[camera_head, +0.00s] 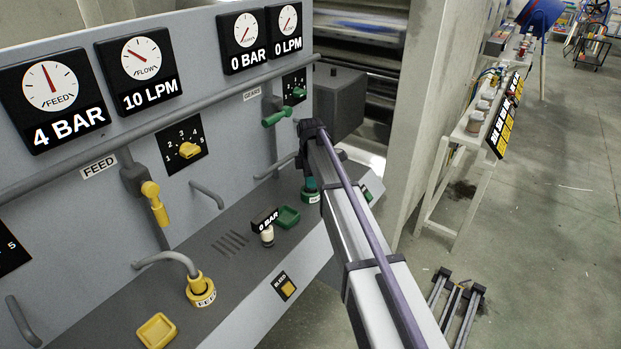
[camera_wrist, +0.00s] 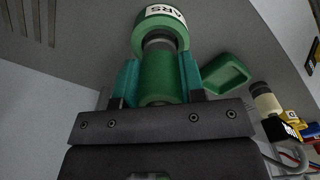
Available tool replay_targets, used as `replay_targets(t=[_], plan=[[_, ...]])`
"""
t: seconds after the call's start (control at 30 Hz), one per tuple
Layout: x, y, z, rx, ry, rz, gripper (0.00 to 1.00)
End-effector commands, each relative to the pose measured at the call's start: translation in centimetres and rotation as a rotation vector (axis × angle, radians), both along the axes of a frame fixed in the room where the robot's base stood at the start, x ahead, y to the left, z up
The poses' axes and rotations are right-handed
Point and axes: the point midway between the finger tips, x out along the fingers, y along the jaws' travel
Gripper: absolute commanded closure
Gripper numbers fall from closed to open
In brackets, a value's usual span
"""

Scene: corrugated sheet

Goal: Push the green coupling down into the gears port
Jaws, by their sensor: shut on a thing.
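My gripper (camera_wrist: 160,78) has its teal fingers shut on the green coupling (camera_wrist: 158,88), one finger on each side. The gears port (camera_wrist: 163,22) is a green ring with a white label, partly readable as "ARS". A grey metal neck shows between the coupling and the ring, and the two green parts are apart. The coupling looks in line with the port; I cannot tell how deep it sits. In the head view my gripper (camera_head: 310,184) is right above the port (camera_head: 311,197), and my arm hides most of the coupling.
A green valve handle (camera_head: 277,118) sticks out of the panel behind. The yellow feed coupling (camera_head: 201,290) with its hose is farther left.

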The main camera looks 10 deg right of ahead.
Motion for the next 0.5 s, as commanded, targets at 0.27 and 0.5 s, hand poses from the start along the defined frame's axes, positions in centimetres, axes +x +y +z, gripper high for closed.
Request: replay_targets(t=[0.27, 0.5], plan=[[0.0, 0.0, -0.8, 0.000, 0.000, 0.000, 0.93], [0.0, 0.0, -1.4, 0.000, 0.000, 0.000, 0.93]])
